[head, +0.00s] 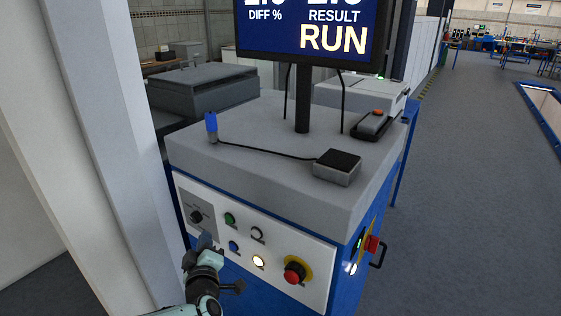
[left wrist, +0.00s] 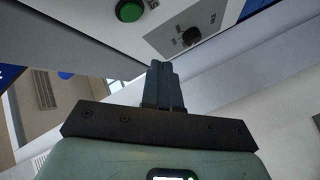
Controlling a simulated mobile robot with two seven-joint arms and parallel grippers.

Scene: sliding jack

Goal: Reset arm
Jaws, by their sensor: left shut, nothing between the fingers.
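My left gripper (head: 205,241) is at the lower left of the head view, in front of the machine's white control panel (head: 240,262). Its fingers are shut with nothing between them. In the left wrist view the closed fingers (left wrist: 163,85) point toward the panel, near a green button (left wrist: 130,10) and a black rotary knob (left wrist: 191,36). In the head view the same knob (head: 196,216) and green button (head: 229,218) sit just above and beside the fingertips. I cannot tell whether the fingers touch the panel. My right gripper is not in view.
The panel also carries a blue button (head: 233,246), a lit button (head: 259,262) and a red emergency stop (head: 294,273). A screen (head: 312,32) reading RUN stands on the grey top (head: 255,130). A white column (head: 95,150) rises at left. Open floor (head: 470,200) lies right.

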